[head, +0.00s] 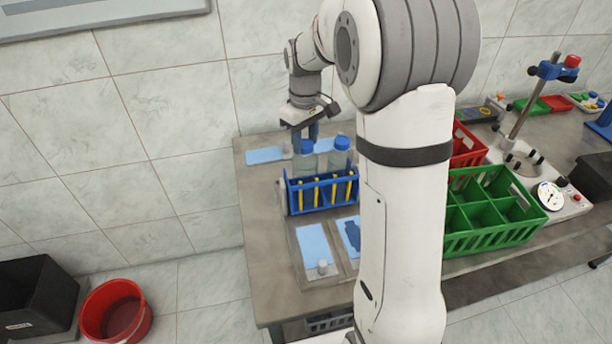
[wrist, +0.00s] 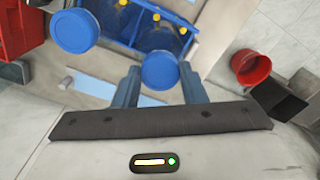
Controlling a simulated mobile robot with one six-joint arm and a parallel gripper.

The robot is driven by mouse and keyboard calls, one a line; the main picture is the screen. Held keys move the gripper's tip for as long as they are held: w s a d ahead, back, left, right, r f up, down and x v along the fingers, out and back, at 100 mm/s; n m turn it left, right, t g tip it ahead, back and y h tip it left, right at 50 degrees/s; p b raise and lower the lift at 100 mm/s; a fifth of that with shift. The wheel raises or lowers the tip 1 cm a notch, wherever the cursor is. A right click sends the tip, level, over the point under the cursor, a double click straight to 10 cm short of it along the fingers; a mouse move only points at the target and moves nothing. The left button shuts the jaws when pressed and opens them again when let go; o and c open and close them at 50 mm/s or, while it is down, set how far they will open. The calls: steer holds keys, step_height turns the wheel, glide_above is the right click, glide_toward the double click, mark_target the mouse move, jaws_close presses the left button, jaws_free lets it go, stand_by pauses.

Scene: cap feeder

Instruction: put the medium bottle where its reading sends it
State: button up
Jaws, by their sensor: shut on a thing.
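Two clear bottles with blue caps stand close together at the blue rack in the head view. My gripper (head: 304,136) is shut on the left bottle (head: 306,161) at its cap, pointing down from above. In the wrist view the gripped blue cap (wrist: 160,70) sits between my two fingers (wrist: 158,88). The right bottle (head: 340,156) stands beside it, apart from my fingers; its cap shows at the upper left in the wrist view (wrist: 75,30). I cannot tell which bottle is the medium one, or whether the gripped bottle is lifted.
The blue rack (head: 322,206) has yellow parts. A tray with light-blue panels (head: 314,246) lies in front. A green divided crate (head: 462,242), a red crate (head: 460,160) and a device with a round dial (head: 550,196) are right. A red bucket (head: 116,311) and black bin (head: 36,290) stand on the floor.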

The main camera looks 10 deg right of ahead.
steer(key=shift+r, duration=0.2)
step_height(320, 180, up, 13)
steer(key=p, duration=0.9)
steer(key=shift+p, duration=0.3)
stand_by(1.2)
steer(key=shift+s+f, duration=0.1)
steer(key=shift+f, duration=0.1)
